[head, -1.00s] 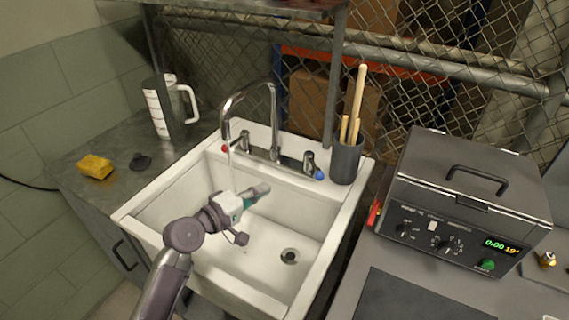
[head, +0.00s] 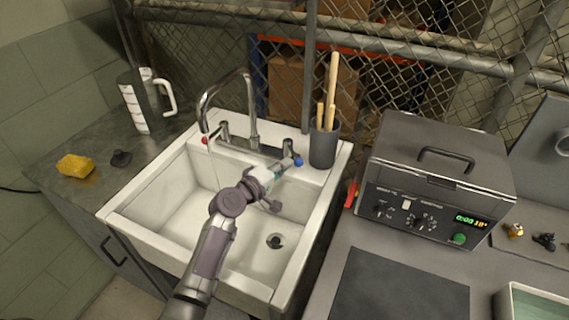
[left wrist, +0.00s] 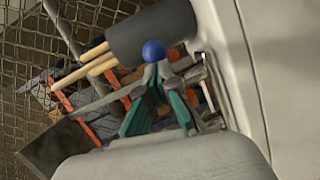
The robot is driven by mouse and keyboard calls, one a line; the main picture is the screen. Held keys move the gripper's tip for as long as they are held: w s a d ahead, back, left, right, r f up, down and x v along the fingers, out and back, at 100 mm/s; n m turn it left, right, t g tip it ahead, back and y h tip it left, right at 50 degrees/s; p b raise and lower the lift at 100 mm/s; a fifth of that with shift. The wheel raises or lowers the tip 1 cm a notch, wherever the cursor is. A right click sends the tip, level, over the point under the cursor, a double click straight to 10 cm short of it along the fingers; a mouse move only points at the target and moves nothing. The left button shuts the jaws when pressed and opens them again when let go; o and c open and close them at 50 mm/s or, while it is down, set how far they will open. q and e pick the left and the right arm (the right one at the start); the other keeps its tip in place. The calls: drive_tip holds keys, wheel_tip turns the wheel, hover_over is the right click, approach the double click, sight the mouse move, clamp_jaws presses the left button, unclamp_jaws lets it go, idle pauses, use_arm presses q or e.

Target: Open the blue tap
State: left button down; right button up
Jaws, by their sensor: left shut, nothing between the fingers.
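The blue tap (head: 298,161) is a small knob with a blue end at the right of the faucet's base on the back rim of the sink. In the left wrist view its blue ball (left wrist: 154,51) shows just beyond my fingertips. My left gripper (head: 287,164) reaches over the sink with its fingers shut and empty, the tips right at the blue tap. I cannot tell whether they touch it. The gripper partly covers the tap's handle. My right gripper is out of view.
The red tap (head: 205,140) sits left of the faucet. A dark cup with wooden sticks (head: 324,147) stands close right of the blue tap. The white sink (head: 160,200) has a drain. A grey heater box (head: 440,170) is at right, a sponge (head: 75,166) at left.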

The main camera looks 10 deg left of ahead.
sight(298, 164)
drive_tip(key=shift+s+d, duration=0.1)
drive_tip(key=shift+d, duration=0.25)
use_arm(q)
drive_tip(key=shift+w+d, duration=0.25)
drive_tip(key=shift+d, duration=0.55)
drive_tip(key=shift+w+d, duration=0.2)
drive_tip(key=shift+d, duration=0.55)
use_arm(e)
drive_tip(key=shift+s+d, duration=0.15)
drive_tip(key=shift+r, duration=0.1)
